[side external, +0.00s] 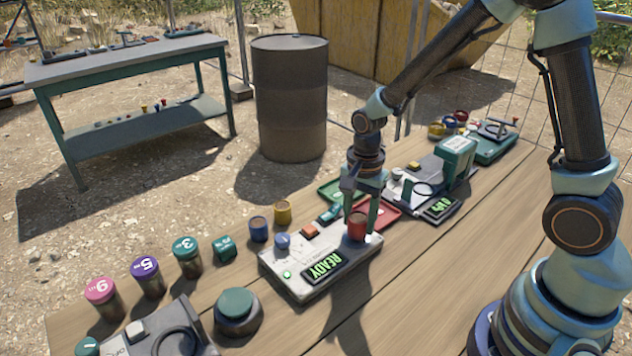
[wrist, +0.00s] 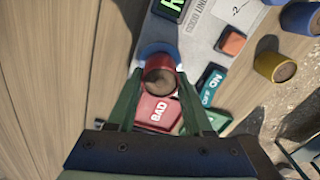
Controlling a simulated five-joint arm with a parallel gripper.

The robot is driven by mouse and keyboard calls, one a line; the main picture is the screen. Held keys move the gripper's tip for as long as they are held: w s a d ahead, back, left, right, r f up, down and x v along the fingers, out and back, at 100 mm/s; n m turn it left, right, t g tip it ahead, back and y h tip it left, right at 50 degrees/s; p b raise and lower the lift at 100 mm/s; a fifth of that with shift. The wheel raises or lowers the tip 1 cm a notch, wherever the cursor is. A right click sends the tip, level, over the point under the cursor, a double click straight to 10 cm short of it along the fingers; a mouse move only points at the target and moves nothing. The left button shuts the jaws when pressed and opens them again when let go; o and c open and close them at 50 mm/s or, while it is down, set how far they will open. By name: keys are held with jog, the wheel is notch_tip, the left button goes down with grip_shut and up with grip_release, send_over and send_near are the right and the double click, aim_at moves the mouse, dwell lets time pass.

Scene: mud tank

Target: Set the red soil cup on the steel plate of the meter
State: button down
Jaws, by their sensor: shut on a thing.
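My gripper (side external: 359,219) is shut on the red soil cup (side external: 357,230), which is upright between the green fingers at the right end of the meter (side external: 296,255). The pale meter has a green READY display. In the wrist view my gripper (wrist: 160,76) holds the red cup (wrist: 160,84), with brown soil inside. Behind the cup shows a blue-edged round part (wrist: 158,49) at the end of the meter (wrist: 207,35). The steel plate is largely hidden by the cup and fingers. I cannot tell whether the cup touches it.
A red BAD tray (wrist: 153,113) and a green tray (side external: 330,191) lie close beside my gripper. Blue (side external: 258,229) and yellow (side external: 283,213) cups stand left of the meter. A second device (side external: 425,190) stands behind. Bare planks lie at front right.

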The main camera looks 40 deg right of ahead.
jog(key=shift+f, duration=0.45)
grip_release()
jog(key=shift+r, duration=0.1)
jog(key=shift+r, duration=3.7)
jog(key=s+d+r+n+t, duration=0.1)
jog(key=s+r+n+t, duration=0.4)
jog(key=r+n, duration=0.8)
jog(key=shift+s+d+n+t, duration=0.35)
jog(key=shift+s+n, duration=0.45)
jog(key=shift+s, duration=0.4)
